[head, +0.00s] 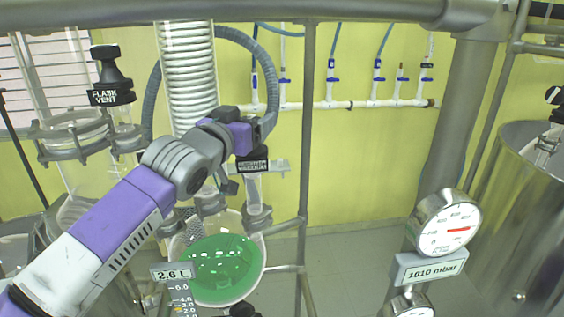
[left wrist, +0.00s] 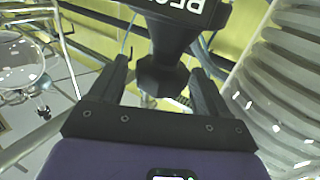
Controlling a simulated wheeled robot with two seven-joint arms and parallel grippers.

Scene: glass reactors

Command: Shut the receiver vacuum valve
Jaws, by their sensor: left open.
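The receiver vacuum valve shows as a black label (head: 253,164) on a glass neck above the receiver flask (head: 262,250), which holds green liquid. The upper part of the valve is hidden by my left gripper (head: 246,138) in the head view. In the left wrist view, my left gripper (left wrist: 160,88) is open, with one dark finger on each side of a black valve handle (left wrist: 163,72). I cannot tell whether either finger touches it. A black block with white, partly cut-off lettering sits above the handle. My right gripper is not in view.
A flask vent valve (head: 108,75) stands on the glass vessel at left. A coiled glass condenser (head: 188,60) rises behind my left arm. A metal post (head: 308,130) stands to the right of the gripper. A gauge (head: 446,224) with a 1010 mbar sign (head: 430,270) is at right.

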